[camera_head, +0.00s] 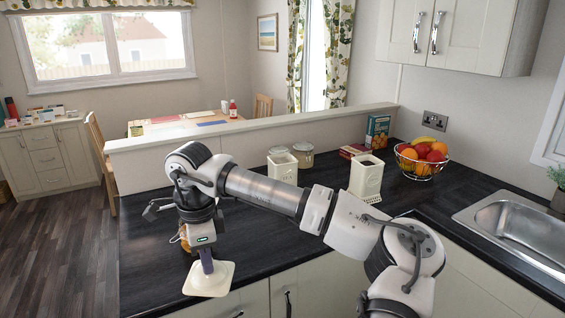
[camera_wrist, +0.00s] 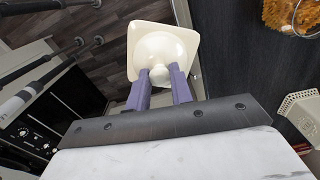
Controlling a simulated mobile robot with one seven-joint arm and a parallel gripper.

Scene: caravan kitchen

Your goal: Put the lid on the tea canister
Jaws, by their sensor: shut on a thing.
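My gripper (camera_head: 207,267) is at the lower left in the head view, pointing down. Its purple fingers (camera_wrist: 162,90) are shut on the knob of a cream square lid (camera_head: 209,281). The lid also shows in the wrist view (camera_wrist: 160,38), with floor and the counter edge behind it. In the head view it overlaps the counter's front edge, apart from any canister. An open cream square canister (camera_head: 366,181) stands upright on the counter to the right, beyond my arm. Another cream square canister (camera_head: 283,169) stands behind my arm, partly hidden. Their lettering is too small to read.
A glass jar (camera_head: 303,156) stands by the back ledge. A fruit basket (camera_head: 422,160), a green box (camera_head: 377,131) and a sink (camera_head: 515,226) are to the right. An orange-brown filled jar (camera_wrist: 290,16) is near my gripper. The dark counter (camera_head: 262,236) has free room in front.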

